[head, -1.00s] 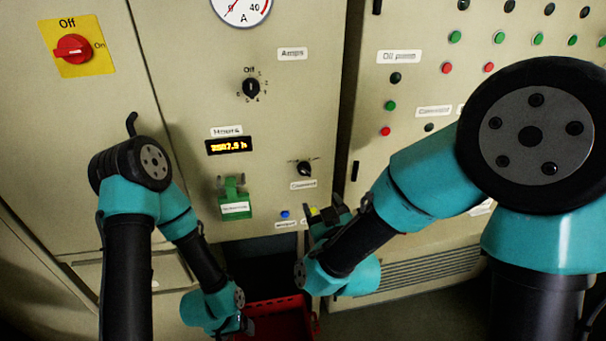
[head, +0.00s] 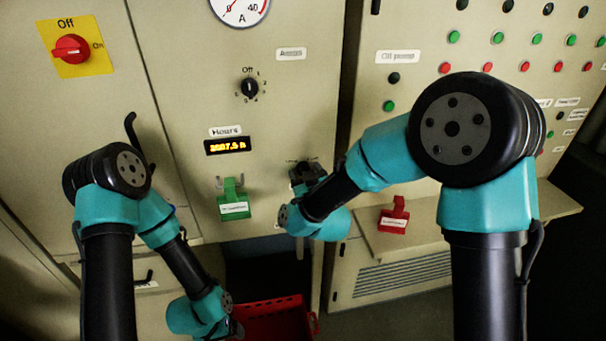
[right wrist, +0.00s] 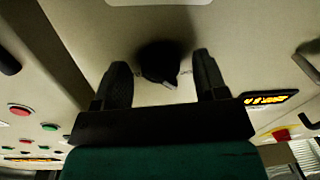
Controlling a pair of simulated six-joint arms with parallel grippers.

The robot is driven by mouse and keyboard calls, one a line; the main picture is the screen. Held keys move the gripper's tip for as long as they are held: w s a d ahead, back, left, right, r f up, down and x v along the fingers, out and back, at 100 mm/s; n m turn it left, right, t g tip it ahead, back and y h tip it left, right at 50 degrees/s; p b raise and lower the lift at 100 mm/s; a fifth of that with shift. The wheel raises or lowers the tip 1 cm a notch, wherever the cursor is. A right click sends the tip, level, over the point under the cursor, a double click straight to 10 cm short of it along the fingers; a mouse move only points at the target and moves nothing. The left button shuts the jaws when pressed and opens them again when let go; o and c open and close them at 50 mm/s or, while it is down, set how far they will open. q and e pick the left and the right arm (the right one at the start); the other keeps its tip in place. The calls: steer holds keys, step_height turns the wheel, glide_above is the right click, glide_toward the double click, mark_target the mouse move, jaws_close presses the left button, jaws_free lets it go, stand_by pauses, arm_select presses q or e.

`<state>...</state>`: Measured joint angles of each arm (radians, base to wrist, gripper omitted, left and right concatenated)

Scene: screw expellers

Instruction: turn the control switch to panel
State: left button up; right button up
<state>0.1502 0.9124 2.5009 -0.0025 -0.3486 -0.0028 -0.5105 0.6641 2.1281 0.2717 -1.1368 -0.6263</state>
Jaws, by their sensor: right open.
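The control switch is a black knob (right wrist: 160,62) on the beige panel in the right wrist view, with a small pointer. My right gripper (right wrist: 164,78) is open, one finger on each side of the knob, with gaps showing; I cannot tell whether the tips reach around it. In the head view my right gripper (head: 303,168) is in front of the switch and hides most of it and its label. My left gripper (head: 236,328) is low, by the red crate, mostly hidden by its own arm.
A selector knob (head: 249,88) and an hours display (head: 229,146) are above. A red crate (head: 272,318) is below.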

steer(key=c, duration=0.9)
steer(key=shift+m, duration=0.4)
steer(key=m, duration=0.9)
steer(key=m+t+h, duration=0.1)
steer(key=m, duration=0.8)
steer(key=shift+a, duration=0.1)
